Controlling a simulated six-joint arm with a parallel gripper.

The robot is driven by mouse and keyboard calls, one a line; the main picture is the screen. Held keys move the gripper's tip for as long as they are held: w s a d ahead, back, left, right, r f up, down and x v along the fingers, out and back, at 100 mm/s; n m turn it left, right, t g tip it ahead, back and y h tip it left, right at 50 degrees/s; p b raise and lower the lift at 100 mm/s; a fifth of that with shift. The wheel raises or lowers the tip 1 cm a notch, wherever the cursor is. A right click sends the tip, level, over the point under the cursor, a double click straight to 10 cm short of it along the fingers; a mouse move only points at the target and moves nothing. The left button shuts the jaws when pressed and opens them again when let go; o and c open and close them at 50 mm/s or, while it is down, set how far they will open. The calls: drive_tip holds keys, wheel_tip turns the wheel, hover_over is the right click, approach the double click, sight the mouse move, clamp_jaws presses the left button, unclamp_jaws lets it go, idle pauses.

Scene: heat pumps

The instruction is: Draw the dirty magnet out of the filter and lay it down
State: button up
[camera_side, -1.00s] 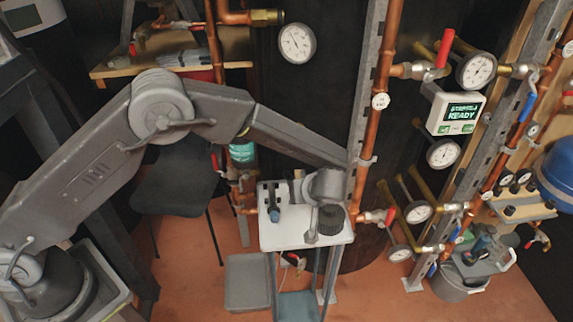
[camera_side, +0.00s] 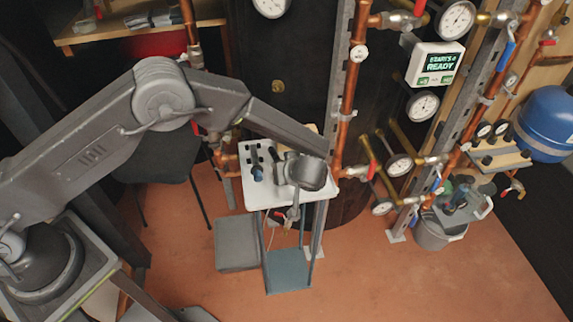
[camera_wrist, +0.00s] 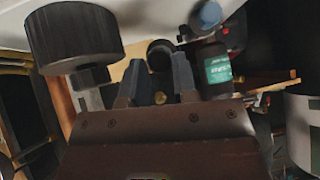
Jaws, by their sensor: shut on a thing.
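My gripper (camera_wrist: 156,64) points away from the camera in the wrist view, its two dark fingers close together. A small dark round piece (camera_wrist: 160,52) shows at the fingertips. It looks like the end of the magnet, mostly hidden by the fingers. A dark body with a teal label (camera_wrist: 217,68), likely the filter, stands just right of the fingers. In the side view my wrist is over the right front of the white shelf (camera_side: 258,199). It hides the fingers' contact, and the filter is not clearly visible there.
A large black ribbed cap (camera_wrist: 75,38) is close on the left in the wrist view. A blue-topped piece (camera_side: 258,173) stands on the shelf. A copper pipe (camera_side: 345,118) rises right behind my wrist.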

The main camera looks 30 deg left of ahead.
drive_tip(key=shift+f, duration=0.15)
drive_tip(key=o, duration=1)
drive_tip(key=shift+c, duration=0.2)
wheel_tip(320, 180, up, 11)
idle(0.8)
